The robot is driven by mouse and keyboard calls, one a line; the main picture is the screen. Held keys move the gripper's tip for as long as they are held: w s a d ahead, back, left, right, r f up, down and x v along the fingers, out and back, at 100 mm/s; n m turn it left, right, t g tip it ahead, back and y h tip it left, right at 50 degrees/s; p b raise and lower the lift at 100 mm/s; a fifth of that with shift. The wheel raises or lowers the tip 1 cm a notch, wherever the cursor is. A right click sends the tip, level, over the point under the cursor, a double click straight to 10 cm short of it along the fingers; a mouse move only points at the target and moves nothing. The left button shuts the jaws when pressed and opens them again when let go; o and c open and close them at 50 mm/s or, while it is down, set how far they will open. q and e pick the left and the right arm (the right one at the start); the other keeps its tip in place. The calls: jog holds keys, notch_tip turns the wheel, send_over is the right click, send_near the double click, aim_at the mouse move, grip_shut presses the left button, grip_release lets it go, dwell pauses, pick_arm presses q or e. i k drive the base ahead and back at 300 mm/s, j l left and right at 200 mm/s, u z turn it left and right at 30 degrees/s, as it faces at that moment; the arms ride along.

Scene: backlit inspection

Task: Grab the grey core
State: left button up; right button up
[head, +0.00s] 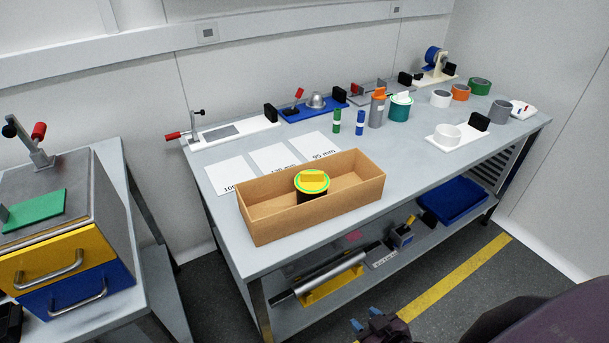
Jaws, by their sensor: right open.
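The grey core (500,112) is a short dark-grey cylinder standing on the right part of the grey workbench (415,180), near its far right end. My left gripper is not in view.
White (440,98), orange (460,93) and green (479,87) cores stand behind the grey core. A white stand (440,143) with a white ring is left of it. A blue bin (452,200) is on the lower shelf.

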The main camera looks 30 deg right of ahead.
aim_at(500, 112)
jog(key=z, duration=2)
jog(key=i+l+u, duration=0.1)
jog(key=u, duration=0.75)
jog(key=i+l+u, duration=0.2)
jog(key=l+u, duration=0.15)
jog(key=i+l+u, duration=0.15)
jog(key=l+u, duration=0.15)
jog(key=i+l+u, duration=0.15)
jog(key=l, duration=0.3)
jog(key=l+u, duration=0.2)
jog(key=l, duration=0.25)
jog(key=i+l, duration=0.1)
jog(key=l, duration=0.75)
jog(key=i+l+u, duration=0.15)
jog(key=l, duration=0.75)
